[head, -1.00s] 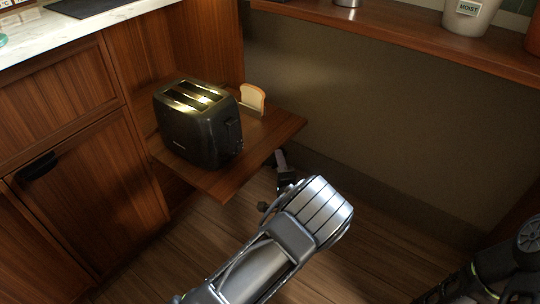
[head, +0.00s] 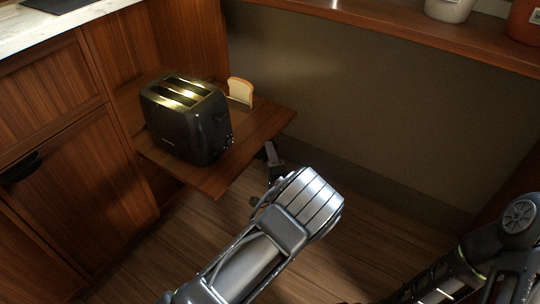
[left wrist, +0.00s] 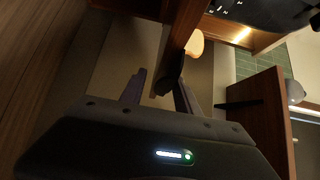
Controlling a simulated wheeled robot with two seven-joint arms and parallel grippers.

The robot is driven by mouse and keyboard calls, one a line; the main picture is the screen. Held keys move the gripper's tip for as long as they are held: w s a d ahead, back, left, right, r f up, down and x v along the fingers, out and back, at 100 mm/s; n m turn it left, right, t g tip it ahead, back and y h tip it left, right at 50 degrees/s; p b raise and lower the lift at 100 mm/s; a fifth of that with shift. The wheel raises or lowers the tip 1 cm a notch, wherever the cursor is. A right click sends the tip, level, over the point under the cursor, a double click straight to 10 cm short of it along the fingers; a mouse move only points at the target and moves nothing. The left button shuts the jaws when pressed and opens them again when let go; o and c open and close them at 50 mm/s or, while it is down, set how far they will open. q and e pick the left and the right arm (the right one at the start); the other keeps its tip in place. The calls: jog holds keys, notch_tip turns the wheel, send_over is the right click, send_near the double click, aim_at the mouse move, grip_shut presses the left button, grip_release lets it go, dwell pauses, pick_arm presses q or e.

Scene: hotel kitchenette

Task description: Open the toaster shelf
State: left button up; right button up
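The toaster shelf (head: 262,128) is a wooden board extending out of the cabinet at the left, level. A black two-slot toaster (head: 187,122) stands on it, and a slice of bread (head: 240,91) stands upright behind the toaster. My left gripper (head: 264,178) is just beyond and below the shelf's outer edge. In the left wrist view the open fingers (left wrist: 158,88) point toward the shelf (left wrist: 186,24), with the bread (left wrist: 195,44) and toaster (left wrist: 275,12) beyond. My right gripper is out of view.
A cabinet door with a dark handle (head: 20,168) is left of the shelf. A pale countertop (head: 80,20) lies above it. A long wooden ledge (head: 400,22) with a white pot (head: 448,9) runs along the back wall. The floor (head: 375,240) right of my left arm looks clear.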

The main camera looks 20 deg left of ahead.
pick_arm(q)
jog(key=p+v, duration=0.2)
jog(key=v, duration=0.5)
jog(key=shift+s+d, duration=0.2)
jog(key=shift+s, duration=0.15)
